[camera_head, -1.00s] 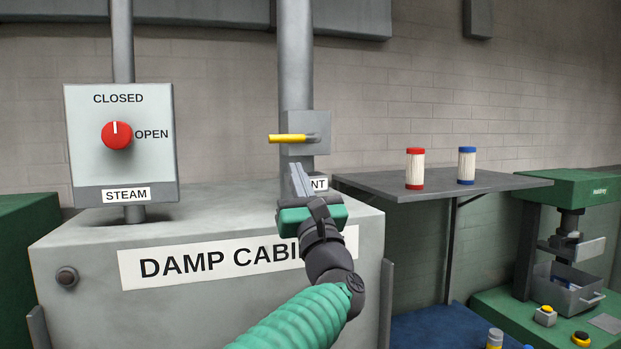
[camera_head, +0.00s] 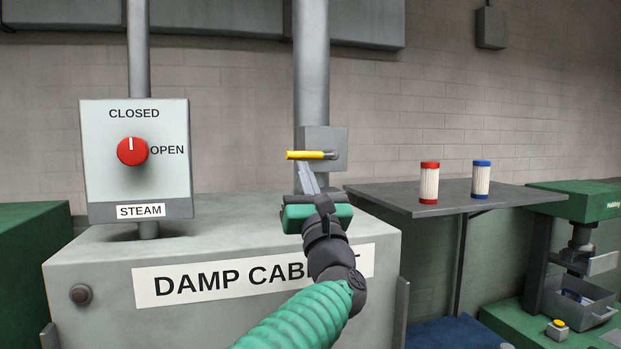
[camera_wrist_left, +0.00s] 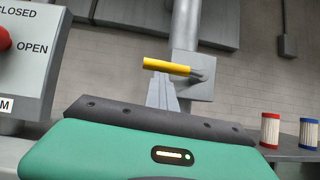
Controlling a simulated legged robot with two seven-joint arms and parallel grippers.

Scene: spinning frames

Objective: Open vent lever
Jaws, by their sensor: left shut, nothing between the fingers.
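The vent lever (camera_head: 306,155) is a yellow handle on a grey box fixed to the vertical pipe. It lies level and points left. It also shows in the left wrist view (camera_wrist_left: 166,66). My left gripper (camera_head: 305,168) is shut and empty. Its fingertips are just below the yellow handle in the picture; I cannot tell whether they touch it. In the left wrist view the grey fingers (camera_wrist_left: 158,78) reach up to just under the handle. My gripper hides the label under the lever. My right gripper is not in view.
A steam panel (camera_head: 135,190) with a red knob (camera_head: 132,151) stands on the damp cabinet (camera_head: 95,260) at the left. A shelf (camera_head: 395,194) at the right bears a red-capped spool (camera_head: 429,183) and a blue-capped spool (camera_head: 481,180). Green machinery stands at far right.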

